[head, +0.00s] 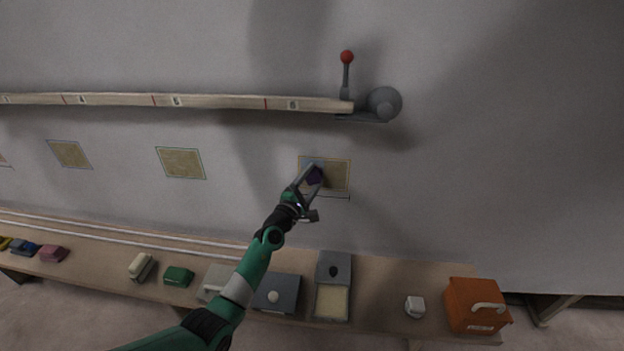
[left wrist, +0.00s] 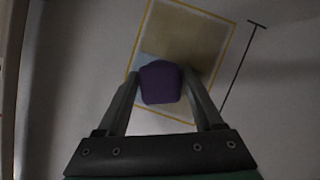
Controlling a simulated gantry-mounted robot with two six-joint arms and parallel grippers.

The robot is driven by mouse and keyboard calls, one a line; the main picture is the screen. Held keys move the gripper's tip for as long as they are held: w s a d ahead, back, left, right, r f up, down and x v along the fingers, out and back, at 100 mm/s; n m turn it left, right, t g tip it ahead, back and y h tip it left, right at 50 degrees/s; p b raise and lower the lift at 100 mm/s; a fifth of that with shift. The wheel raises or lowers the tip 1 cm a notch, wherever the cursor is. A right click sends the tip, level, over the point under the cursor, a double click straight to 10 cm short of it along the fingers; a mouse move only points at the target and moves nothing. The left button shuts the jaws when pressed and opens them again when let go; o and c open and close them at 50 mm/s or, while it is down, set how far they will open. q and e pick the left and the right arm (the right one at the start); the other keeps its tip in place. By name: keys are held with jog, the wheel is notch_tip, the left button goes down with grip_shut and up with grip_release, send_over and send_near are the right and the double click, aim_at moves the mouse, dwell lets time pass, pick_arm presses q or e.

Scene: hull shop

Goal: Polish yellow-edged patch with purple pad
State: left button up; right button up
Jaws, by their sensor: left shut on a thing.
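The yellow-edged patch (head: 338,175) is on the grey wall below the right end of the long rail. Its right part is dull brown, and a paler bluish area shows at its upper left. In the left wrist view the patch (left wrist: 190,38) is brown across its far part and pale near the pad. My left gripper (head: 311,176) is shut on the purple pad (left wrist: 160,83) and holds it over the left part of the patch. I cannot tell whether the pad touches the surface. The fingers and pad hide some of the patch. My right gripper is not in view.
Other edged patches (head: 181,163) are to the left. A rail (head: 220,102) with a red-knobbed lever (head: 347,58) runs above. The bench below holds a green block (head: 178,276), an open grey box (head: 333,267) and an orange box (head: 474,306). Wall to the right is clear.

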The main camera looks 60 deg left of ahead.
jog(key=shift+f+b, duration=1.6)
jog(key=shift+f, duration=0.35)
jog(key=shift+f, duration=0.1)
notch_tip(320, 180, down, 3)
jog(key=b, duration=0.3)
